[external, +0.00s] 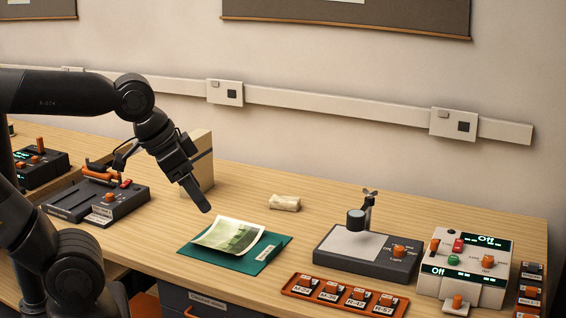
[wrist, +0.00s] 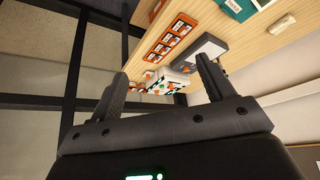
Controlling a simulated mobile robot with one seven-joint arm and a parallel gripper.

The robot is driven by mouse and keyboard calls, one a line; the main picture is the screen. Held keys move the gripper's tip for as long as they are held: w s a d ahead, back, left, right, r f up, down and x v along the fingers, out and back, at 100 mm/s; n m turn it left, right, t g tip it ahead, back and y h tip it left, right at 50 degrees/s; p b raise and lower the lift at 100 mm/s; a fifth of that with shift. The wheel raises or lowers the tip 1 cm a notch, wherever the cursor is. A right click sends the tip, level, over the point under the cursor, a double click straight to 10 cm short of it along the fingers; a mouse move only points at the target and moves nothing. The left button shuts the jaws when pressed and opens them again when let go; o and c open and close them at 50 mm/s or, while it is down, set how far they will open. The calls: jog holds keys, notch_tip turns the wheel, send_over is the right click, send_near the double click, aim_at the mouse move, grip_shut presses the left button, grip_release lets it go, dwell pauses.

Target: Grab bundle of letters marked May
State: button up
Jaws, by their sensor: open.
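No bundle of letters with a readable "May" mark shows in either view. A small cream block or roll (external: 285,202) lies on the bench behind the green folder; I cannot tell what it is. It also shows in the wrist view (wrist: 281,25). My gripper (external: 203,206) points down and right above the bench, left of the cream block and in front of a beige upright box with a dark band (external: 203,163). In the wrist view its two fingers (wrist: 162,88) are apart with nothing between them.
A green folder (external: 266,253) with a photograph (external: 230,235) lies below my gripper. A grey device with a lamp (external: 365,252), an orange tray of labelled tags (external: 345,301) and a white control box (external: 468,263) stand right. A dark device (external: 95,205) stands left. Bare wood lies behind the folder.

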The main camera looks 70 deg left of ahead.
jog(key=w+a+r+n+g+y, duration=0.1)
jog(key=w+a+r+n, duration=0.15)
jog(key=w+a, duration=0.7)
jog(key=w+a+r+n+y, duration=0.1)
jog(key=w+a+r+n, duration=0.15)
jog(key=w+a, duration=0.7)
jog(key=n+g+y, duration=0.1)
jog(key=n, duration=0.3)
send_near(190, 135)
jog(key=shift+a+f, duration=0.1)
jog(key=shift+f, duration=0.8)
jog(key=shift+g, duration=0.3)
jog(key=x, duration=0.5)
jog(key=shift+w+a+f, duration=0.1)
jog(key=shift+a, duration=0.1)
jog(key=x, duration=0.2)
jog(key=w+x, duration=0.1)
jog(key=x, duration=0.2)
jog(key=shift+a+r, duration=0.1)
jog(key=shift+r, duration=0.1)
jog(key=shift+a+f, duration=0.1)
jog(key=shift+f, duration=0.15)
jog(key=shift+f, duration=0.25)
